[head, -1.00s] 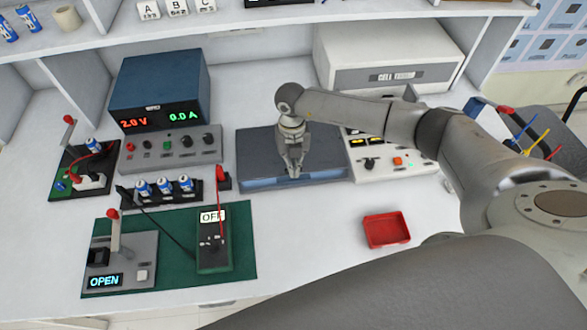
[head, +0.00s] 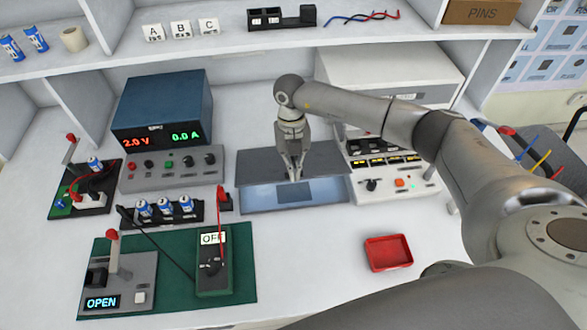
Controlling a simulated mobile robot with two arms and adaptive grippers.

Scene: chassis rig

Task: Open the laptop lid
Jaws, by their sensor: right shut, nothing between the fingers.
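The laptop's dark grey lid (head: 260,166) is partly raised at the middle of the bench. Below its front edge, the blue-grey base (head: 325,190) shows with a dark touchpad. My right gripper (head: 294,177) is shut and empty, pointing down at the lid's front edge. Its fingertips seem to be at that edge; exact contact is hard to tell. The gripper and arm cover part of the lid. My left gripper is not in view.
A blue power supply (head: 163,108) and a row of batteries (head: 165,208) stand left of the laptop. A control panel (head: 385,178) is close on its right. A red tray (head: 388,253) lies in front on the right. Clear white bench lies before the laptop.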

